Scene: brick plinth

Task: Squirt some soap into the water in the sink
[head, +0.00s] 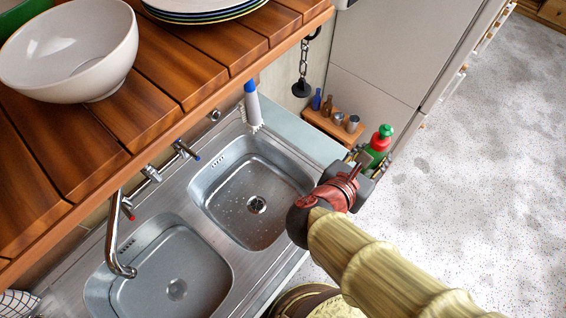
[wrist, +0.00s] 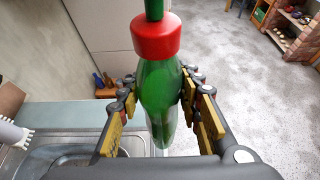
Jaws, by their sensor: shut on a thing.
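My gripper (head: 362,162) is shut on a green soap bottle (head: 379,143) with a red collar and green top. In the wrist view the bottle (wrist: 160,90) stands upright between the fingers of my gripper (wrist: 160,108). It is held beyond the far right corner of the sink unit. The double sink (head: 183,205) is steel. Its right basin (head: 235,185) has droplets around the drain; I cannot tell how much water is in it. The left basin (head: 165,285) has a drain and sits under the tap (head: 113,235).
A wooden shelf (head: 150,115) with a white bowl (head: 70,50) and stacked plates (head: 205,8) overhangs the sink's back. A brush (head: 251,105) stands behind the right basin. A small wooden rack (head: 330,124) with bottles and cups is behind my gripper. The floor at right is clear.

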